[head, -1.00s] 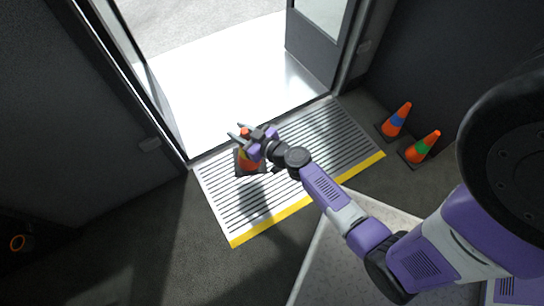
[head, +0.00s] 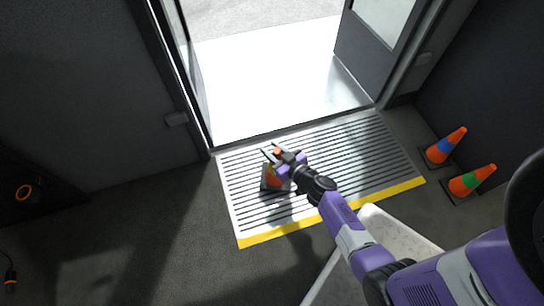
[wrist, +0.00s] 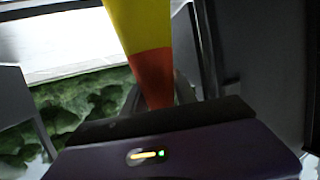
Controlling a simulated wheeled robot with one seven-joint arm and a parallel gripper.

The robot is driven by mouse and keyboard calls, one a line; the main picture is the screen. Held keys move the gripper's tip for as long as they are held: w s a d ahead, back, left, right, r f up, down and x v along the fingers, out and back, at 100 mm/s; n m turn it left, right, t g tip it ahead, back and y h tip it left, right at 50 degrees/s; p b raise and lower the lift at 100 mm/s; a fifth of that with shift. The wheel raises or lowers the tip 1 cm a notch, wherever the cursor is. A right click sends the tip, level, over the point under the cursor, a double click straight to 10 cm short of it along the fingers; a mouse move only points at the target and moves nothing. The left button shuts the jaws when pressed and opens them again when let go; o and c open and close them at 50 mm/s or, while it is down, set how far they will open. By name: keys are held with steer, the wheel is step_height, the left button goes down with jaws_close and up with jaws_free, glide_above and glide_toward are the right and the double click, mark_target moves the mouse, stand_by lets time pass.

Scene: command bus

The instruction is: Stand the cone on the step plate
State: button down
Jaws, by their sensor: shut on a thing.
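An orange cone with a yellow band (head: 273,179) is in my gripper (head: 277,152); it also shows large and close in the wrist view (wrist: 140,25). My gripper is shut on the cone near its top. The cone looks roughly upright, with its dark base over the left part of the ribbed step plate (head: 350,172), which has a yellow front edge. I cannot tell whether the base touches the plate. The gripper's fingers hide part of the cone.
A cone with a blue band (head: 445,147) and a cone with a green band (head: 472,181) stand on the dark floor right of the plate. Beyond the plate is an open doorway with a bright threshold (head: 280,80). The plate's right part is clear.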

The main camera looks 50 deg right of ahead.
steer(key=shift+f+b, duration=0.7)
steer(key=shift+f, duration=1.1)
steer(key=c, duration=1)
jaws_free()
